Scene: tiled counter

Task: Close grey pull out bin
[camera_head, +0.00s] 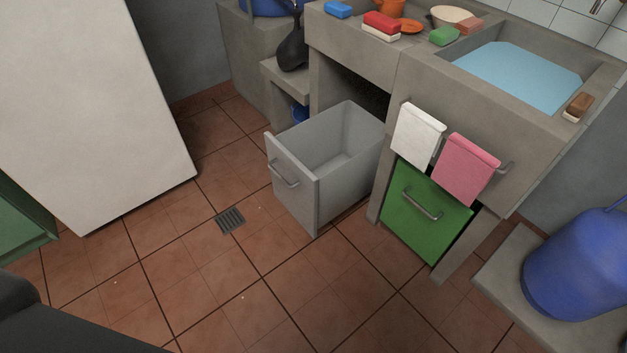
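The grey pull-out bin (296,195) stands pulled out from under the concrete counter, in the middle of the head view. Its inside is open to view and looks empty. A metal handle (285,175) is on its front panel, which faces the lower left. The back end of the bin reaches the dark opening under the counter. Neither of my grippers shows in the view.
A green bin (423,223) sits shut under the sink, right of the grey bin, below white (418,136) and pink (466,168) towels. A white cabinet (90,100) stands left; a blue gas cylinder (578,262) stands right. The tiled floor (290,300) in front is clear.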

